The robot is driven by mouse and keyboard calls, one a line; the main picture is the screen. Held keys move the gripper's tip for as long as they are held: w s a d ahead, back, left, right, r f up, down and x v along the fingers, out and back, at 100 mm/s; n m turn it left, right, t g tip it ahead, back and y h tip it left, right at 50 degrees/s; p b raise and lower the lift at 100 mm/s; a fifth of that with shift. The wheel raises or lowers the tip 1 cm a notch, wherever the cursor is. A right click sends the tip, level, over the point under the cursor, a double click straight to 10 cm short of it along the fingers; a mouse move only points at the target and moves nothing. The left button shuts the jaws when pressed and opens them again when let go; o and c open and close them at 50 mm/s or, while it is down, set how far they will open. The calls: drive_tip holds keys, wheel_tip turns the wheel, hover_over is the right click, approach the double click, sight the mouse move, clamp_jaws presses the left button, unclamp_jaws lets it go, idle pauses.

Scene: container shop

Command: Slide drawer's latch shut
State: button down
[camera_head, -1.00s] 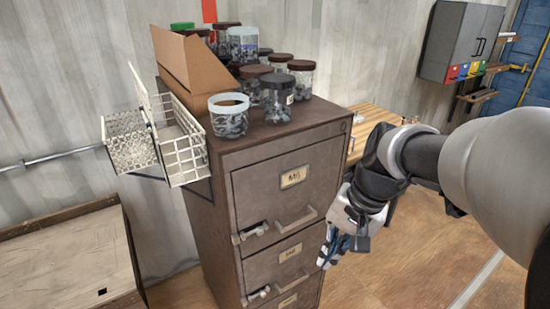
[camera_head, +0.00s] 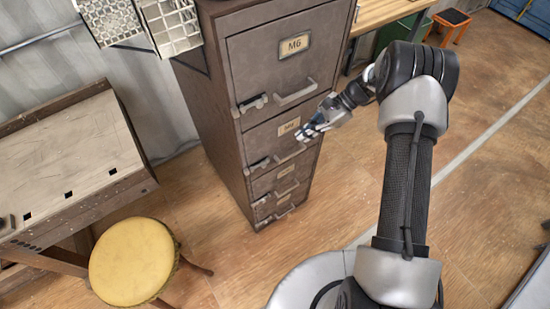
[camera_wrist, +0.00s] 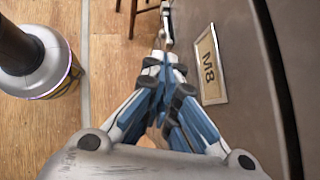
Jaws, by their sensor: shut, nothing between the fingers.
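A brown drawer cabinet (camera_head: 215,110) stands in the middle of the head view, with several drawers stacked one above another. Each drawer has a bar handle at the right and a small latch at the left edge, such as the top latch (camera_head: 252,104) and the second latch (camera_head: 257,165). Whether each latch is open or shut is too small to tell. My gripper (camera_head: 308,133) is shut and empty, in front of the second drawer, near its label. The wrist view shows the shut fingers (camera_wrist: 165,75) beside the label "M8" (camera_wrist: 210,65), with a grey metal part (camera_wrist: 166,25) beyond the fingertips.
A yellow round stool (camera_head: 133,262) and a wooden bench (camera_head: 65,165) stand at the left. An orange stool (camera_head: 452,22) stands at the far right.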

sight(277, 159)
wheel_tip(277, 159, down, 2)
drive_tip(key=shift+w+f+m+y, duration=0.1)
drive_tip(key=shift+m+y, duration=0.2)
drive_tip(key=shift+a, duration=0.1)
drive_tip(key=b+x, duration=0.3)
drive_tip(key=x, duration=0.9)
drive_tip(key=shift+a+f, duration=0.2)
drive_tip(key=shift+f, duration=0.2)
drive_tip(key=shift+s+a+f+b, duration=0.3)
drive_tip(key=shift+a+f+b, duration=0.05)
drive_tip(key=shift+a, duration=0.1)
